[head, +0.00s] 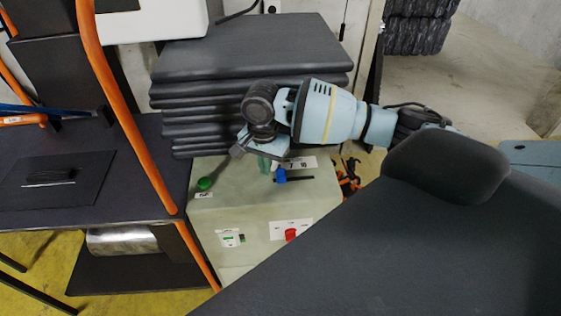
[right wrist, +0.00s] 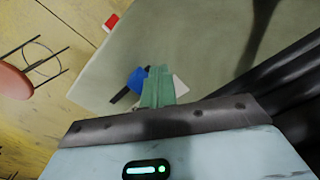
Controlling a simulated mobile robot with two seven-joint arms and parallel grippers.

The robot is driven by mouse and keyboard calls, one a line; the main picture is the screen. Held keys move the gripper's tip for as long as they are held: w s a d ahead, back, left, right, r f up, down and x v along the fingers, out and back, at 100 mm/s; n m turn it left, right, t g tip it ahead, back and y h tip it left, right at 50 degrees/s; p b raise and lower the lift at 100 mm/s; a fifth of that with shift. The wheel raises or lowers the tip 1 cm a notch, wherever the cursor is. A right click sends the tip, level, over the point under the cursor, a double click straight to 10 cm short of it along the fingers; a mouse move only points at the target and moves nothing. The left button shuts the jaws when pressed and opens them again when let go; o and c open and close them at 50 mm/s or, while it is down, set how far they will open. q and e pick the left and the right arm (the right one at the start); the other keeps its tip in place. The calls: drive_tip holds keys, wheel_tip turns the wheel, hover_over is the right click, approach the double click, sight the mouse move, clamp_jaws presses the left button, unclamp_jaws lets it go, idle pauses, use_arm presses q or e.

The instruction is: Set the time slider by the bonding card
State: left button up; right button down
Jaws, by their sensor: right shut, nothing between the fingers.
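A pale green machine box (head: 215,215) stands at the centre of the head view. On its top a blue slider knob (head: 281,175) sits at a dark slot, beside a white label (head: 300,163) with dark figures, partly hidden by my gripper. My right gripper (head: 265,165) is shut and empty, its green fingertips just left of the blue knob. In the right wrist view the blue knob (right wrist: 138,80) shows close beside the fingertips (right wrist: 157,88); I cannot tell whether they touch. I cannot single out the bonding card. My left gripper is not in view.
A green knob (head: 205,184) stands at the box's left top edge. The box front has a white placard (head: 230,238) and a red switch (head: 291,234). Folded dark sheets (head: 245,50) are stacked behind. An orange frame tube (head: 110,80) rises at left; a dark boat surface (head: 430,250) fills the lower right.

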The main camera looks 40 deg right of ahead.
sight(266, 181)
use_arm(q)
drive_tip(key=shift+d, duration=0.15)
use_arm(e)
drive_tip(key=shift+f, duration=0.7)
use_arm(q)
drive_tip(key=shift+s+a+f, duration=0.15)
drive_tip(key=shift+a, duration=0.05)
use_arm(e)
drive_tip(key=shift+f, duration=1.05)
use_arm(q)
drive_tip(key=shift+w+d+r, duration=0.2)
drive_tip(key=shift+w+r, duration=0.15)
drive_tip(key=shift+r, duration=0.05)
use_arm(e)
drive_tip(key=shift+r, duration=0.15)
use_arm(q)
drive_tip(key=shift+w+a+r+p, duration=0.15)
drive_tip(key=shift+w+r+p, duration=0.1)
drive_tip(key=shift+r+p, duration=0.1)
use_arm(e)
drive_tip(key=shift+r, duration=0.1)
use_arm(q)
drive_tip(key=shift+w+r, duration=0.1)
use_arm(e)
drive_tip(key=shift+d, duration=0.1)
